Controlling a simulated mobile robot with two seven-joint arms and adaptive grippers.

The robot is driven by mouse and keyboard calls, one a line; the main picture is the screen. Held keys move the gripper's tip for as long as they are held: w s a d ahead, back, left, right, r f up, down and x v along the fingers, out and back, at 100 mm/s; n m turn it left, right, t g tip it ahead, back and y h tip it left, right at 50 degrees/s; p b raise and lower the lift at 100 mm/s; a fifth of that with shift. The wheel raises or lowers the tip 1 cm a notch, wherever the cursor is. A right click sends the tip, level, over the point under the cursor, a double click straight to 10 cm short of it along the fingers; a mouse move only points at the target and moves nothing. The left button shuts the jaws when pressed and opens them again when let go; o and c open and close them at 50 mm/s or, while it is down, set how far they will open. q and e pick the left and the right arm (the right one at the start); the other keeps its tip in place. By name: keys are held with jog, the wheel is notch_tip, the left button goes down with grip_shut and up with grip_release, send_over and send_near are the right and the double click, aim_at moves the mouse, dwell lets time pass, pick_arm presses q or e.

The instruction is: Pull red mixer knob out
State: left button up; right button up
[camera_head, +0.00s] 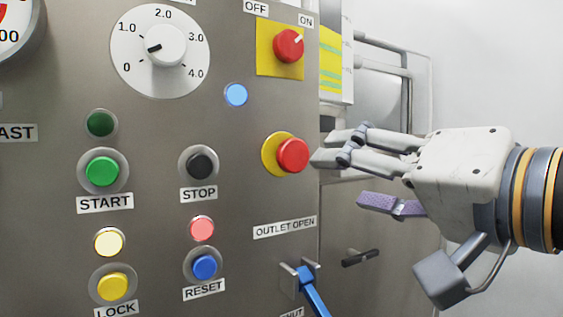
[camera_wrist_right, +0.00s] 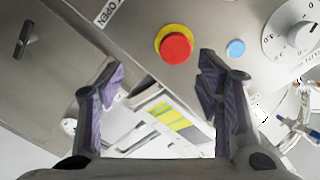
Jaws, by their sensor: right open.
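A red mushroom-shaped knob (camera_head: 292,155) on a yellow ring sits near the right edge of the steel control panel (camera_head: 200,125). It also shows in the right wrist view (camera_wrist_right: 176,48), beyond and between the fingers. My right gripper (camera_head: 343,180) is open and empty, just right of the knob. In the head view its upper fingertips look close to the knob's right side; whether they touch cannot be told. Its purple-padded fingers stand apart in the wrist view (camera_wrist_right: 163,78). My left gripper is not in view.
A red rotary OFF/ON switch (camera_head: 287,46) on a yellow plate is above the knob. A blue light (camera_head: 235,95), white dial (camera_head: 162,47) and several buttons are to the left. A blue-handled lever (camera_head: 312,290) sticks out below. Pale metal pipes (camera_head: 400,60) stand behind the panel.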

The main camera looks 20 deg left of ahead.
aim_at(298, 154)
jog(key=x, duration=0.3)
jog(key=r+x, duration=0.1)
jog(key=x, duration=0.3)
jog(key=r+x, duration=0.1)
jog(key=x, duration=0.3)
jog(key=shift+s+a+r, duration=0.25)
jog(key=shift+a, duration=0.2)
grip_shut()
jog(key=shift+s+d+r+p, duration=0.15)
jog(key=shift+s+d+p, duration=0.3)
jog(key=shift+d, duration=0.1)
jog(key=shift+w+f, duration=0.1)
jog(key=shift+f, duration=0.1)
jog(key=shift+c, duration=2.2)
grip_release()
jog(key=o, duration=0.4)
jog(key=shift+d, duration=0.1)
